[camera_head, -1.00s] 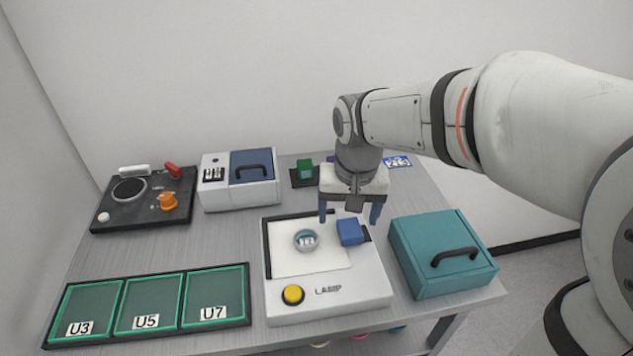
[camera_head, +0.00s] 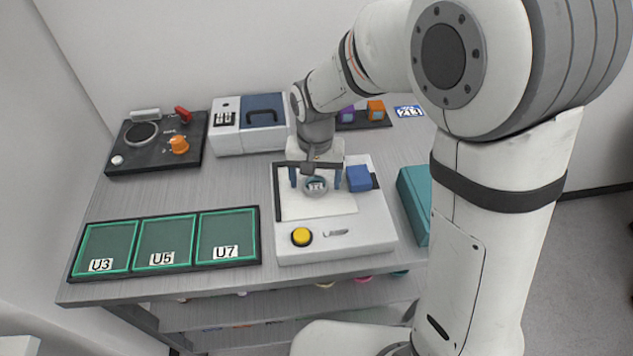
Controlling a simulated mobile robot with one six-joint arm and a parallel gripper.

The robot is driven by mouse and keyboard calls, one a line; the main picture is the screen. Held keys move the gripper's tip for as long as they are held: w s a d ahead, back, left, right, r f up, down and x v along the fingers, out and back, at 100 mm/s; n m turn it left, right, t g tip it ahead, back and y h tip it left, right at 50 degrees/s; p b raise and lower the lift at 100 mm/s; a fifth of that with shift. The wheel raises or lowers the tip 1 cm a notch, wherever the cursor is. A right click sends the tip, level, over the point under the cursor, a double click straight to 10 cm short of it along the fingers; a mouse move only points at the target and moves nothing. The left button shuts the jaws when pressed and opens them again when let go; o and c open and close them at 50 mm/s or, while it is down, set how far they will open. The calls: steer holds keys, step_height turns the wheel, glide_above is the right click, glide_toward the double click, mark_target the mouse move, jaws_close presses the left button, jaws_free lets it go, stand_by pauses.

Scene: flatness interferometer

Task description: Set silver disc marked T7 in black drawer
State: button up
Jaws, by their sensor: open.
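A small round silver disc (camera_head: 317,193) with a pale label sits on the white plate of the lamp unit (camera_head: 370,236). The label is too small to read, so I cannot tell whether it is T7. My gripper (camera_head: 315,182) is open, its two blue fingers on either side of the disc and pointing down. I cannot tell whether the fingers touch it. I do not make out a black drawer in this view.
A blue block (camera_head: 358,178) stands close to the right of the disc. A black tray (camera_head: 168,269) with green compartments marked U3, U5 and U7 lies left. A teal box (camera_head: 413,207) is partly hidden by my arm. A white-and-blue box (camera_head: 228,140) and black control panel (camera_head: 133,160) stand behind.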

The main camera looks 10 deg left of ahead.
mark_target(315, 185)
steer(key=shift+f, duration=0.4)
steer(key=shift+c, duration=0.2)
steer(key=c, duration=1.1)
steer(key=shift+r, duration=0.15)
step_height(315, 185, up, 10)
steer(key=shift+s+f+b, duration=0.1)
steer(key=shift+b, duration=0.3)
